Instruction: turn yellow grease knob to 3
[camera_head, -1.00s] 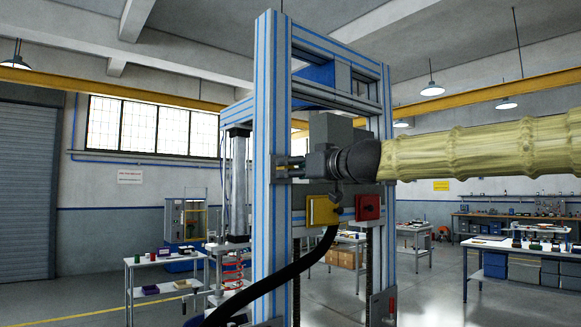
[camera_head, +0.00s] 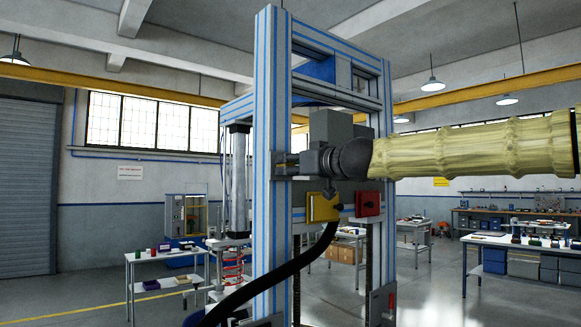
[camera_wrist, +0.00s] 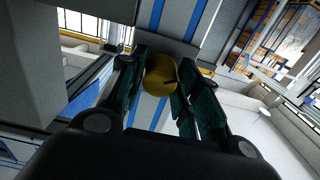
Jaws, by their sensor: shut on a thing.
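The yellow knob (camera_wrist: 160,76) shows in the wrist view as a rounded, dull yellow shape in front of a blue-striped grey upright. My gripper (camera_wrist: 158,90) has its two dark green ridged pads on either side of the knob and is shut on it. In the head view my gripper (camera_head: 288,166) reaches left against the blue-striped upright (camera_head: 271,120), and the knob cannot be made out there. No scale, number or pointer is readable, so the knob's setting cannot be told.
A yellow plate (camera_head: 323,208) and a red box (camera_head: 368,204) are on the frame just below my wrist. A thick black hose (camera_head: 275,285) curves up to them. A grey block (camera_head: 331,127) is close above my wrist. Tables (camera_head: 165,257) stand behind, with open floor between.

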